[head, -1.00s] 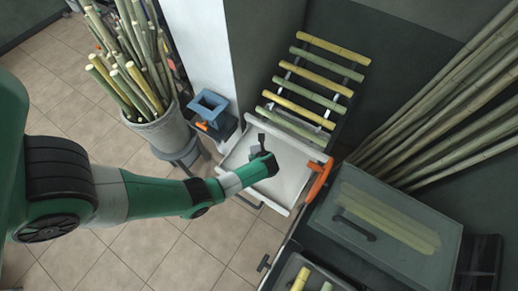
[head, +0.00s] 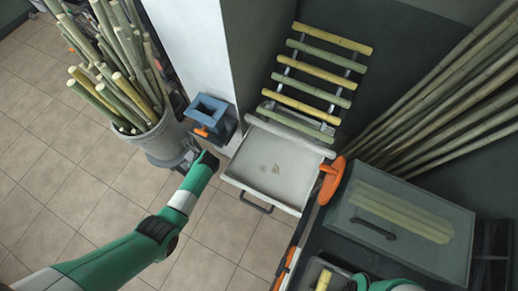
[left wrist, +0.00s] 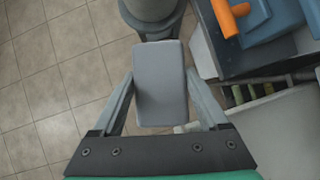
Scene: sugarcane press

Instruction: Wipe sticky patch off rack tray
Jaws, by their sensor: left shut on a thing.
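The rack tray (head: 240,172) is a pale, shallow tray at the lower end of a slatted rack. A small brownish patch (head: 275,168) shows on its floor in the head view. My left gripper (head: 207,160) is left of the tray, beside the bucket's stand and below the blue hopper. In the left wrist view, my left gripper (left wrist: 162,100) is shut on a grey rectangular block (left wrist: 161,80), with a finger on each side. My right arm's green part shows at the bottom right of the head view; its jaws cannot be made out.
A bucket (head: 158,133) of cane stalks stands at left. A blue hopper (head: 207,108) with an orange handle is behind my left gripper. An orange part (head: 332,180) sits at the tray's right edge, beside a clear-lidded bin (head: 400,215). Tiled floor is open at lower left.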

